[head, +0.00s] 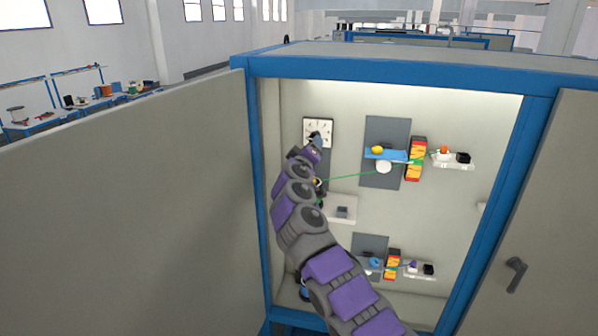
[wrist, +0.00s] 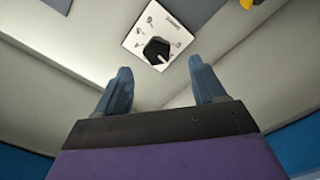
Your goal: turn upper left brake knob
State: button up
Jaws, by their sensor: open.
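The upper left brake knob (wrist: 157,50) is a black round knob on a square white plate (wrist: 140,33) with small markings. In the wrist view it lies ahead of my gripper (wrist: 160,66), between and beyond the two blue-grey fingertips. The fingers are spread, with nothing between them and no visible touch on the knob. In the head view the white plate (head: 326,125) is on the cabinet's back wall at the upper left. My gripper (head: 315,142) overlaps its lower part there, and the knob is hard to make out.
An open cabinet (head: 400,66) with blue edges surrounds my arm, with grey doors left (head: 130,190) and right (head: 550,220). A green cable (head: 350,176) runs right of my gripper. Upper (head: 373,125) and lower (head: 370,243) grey panels have coloured parts. A small shelf (head: 342,205) stands below.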

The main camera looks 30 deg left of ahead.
jog(key=b+v, duration=0.8)
jog(key=v, duration=0.1)
jog(key=shift+s, duration=0.45)
jog(key=shift+a, duration=0.1)
